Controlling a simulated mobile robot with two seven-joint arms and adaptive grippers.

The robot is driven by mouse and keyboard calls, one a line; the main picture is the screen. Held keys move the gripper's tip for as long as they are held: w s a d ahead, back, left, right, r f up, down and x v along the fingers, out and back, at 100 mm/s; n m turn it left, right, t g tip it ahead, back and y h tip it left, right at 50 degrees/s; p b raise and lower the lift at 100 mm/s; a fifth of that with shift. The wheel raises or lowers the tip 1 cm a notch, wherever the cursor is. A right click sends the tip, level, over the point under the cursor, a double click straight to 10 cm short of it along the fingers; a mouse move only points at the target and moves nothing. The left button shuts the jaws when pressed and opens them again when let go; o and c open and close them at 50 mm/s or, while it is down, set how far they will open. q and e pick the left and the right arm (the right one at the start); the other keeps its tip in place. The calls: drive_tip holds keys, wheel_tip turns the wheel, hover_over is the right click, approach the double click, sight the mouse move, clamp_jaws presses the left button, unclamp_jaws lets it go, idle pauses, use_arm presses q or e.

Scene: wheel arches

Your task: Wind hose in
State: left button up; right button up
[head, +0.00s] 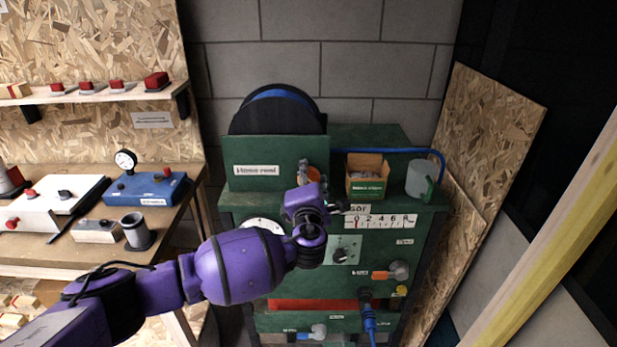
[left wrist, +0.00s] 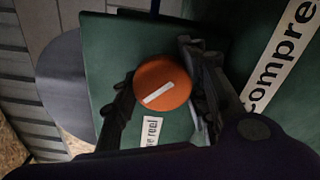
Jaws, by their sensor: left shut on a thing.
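The hose reel, a black drum (head: 252,116) with blue hose (head: 281,94) on it, stands behind a green labelled panel (head: 255,177) in the head view. An orange round knob (head: 314,172) is at the panel's right side, partly hidden by my left gripper (head: 312,184). In the left wrist view the orange knob (left wrist: 175,76) has a white line on its face. My left gripper (left wrist: 160,88) is shut on it, one finger on each side. Blue hose (head: 400,151) also runs right, behind a small carton, and bends down at the cabinet's right edge. My right gripper is not in view.
A carton (head: 367,188) and a grey cup-shaped container (head: 418,178) stand on the green cabinet (head: 290,283). The cabinet front has a gauge, a number scale, knobs and a blue hose fitting (head: 367,306). A workbench (head: 60,252) with devices is at left, a wooden post (head: 545,240) at right.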

use_arm(q)
drive_tip(key=shift+a+r, duration=0.1)
drive_tip(key=shift+r, duration=0.05)
idle(0.3)
drive_tip(key=o, duration=1.1)
drive_tip(key=shift+s, duration=0.2)
drive_tip(key=s, duration=1.1)
drive_tip(key=shift+s, duration=0.3)
